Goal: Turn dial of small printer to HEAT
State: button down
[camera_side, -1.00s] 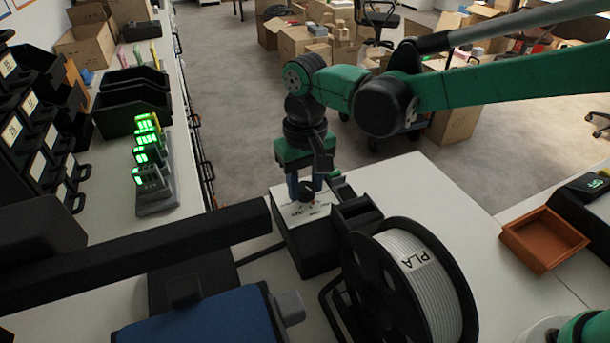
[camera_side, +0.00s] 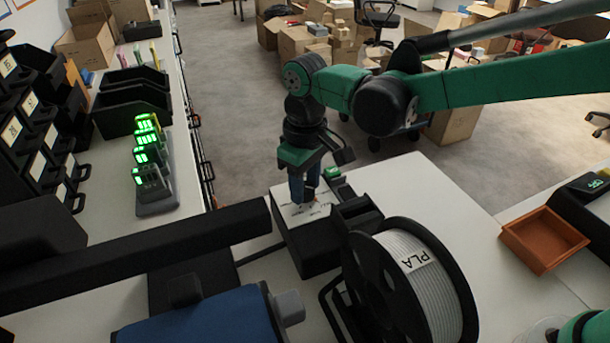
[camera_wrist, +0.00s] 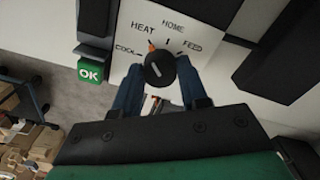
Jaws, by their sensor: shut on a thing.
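The small printer (camera_side: 309,251) is a black box with a white top panel. In the wrist view its panel (camera_wrist: 190,24) carries the labels COOL, HEAT, HOME and FEED around a round black dial (camera_wrist: 159,68). An orange pointer at the dial's edge points up toward the HEAT mark. My gripper (camera_wrist: 160,72) is shut on the dial, one blue finger on each side. In the side view my gripper (camera_side: 304,200) reaches down onto the panel and mostly hides the dial.
A green OK button (camera_wrist: 90,71) sits beside the panel. A white PLA spool (camera_side: 430,285) stands close to the printer. An orange tray (camera_side: 544,240) lies at the right. The table behind the spool (camera_side: 430,195) is clear.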

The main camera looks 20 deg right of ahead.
jog(key=shift+c, duration=2.3)
grip_release()
jog(key=shift+r, duration=0.15)
jog(key=shift+r, duration=2.7)
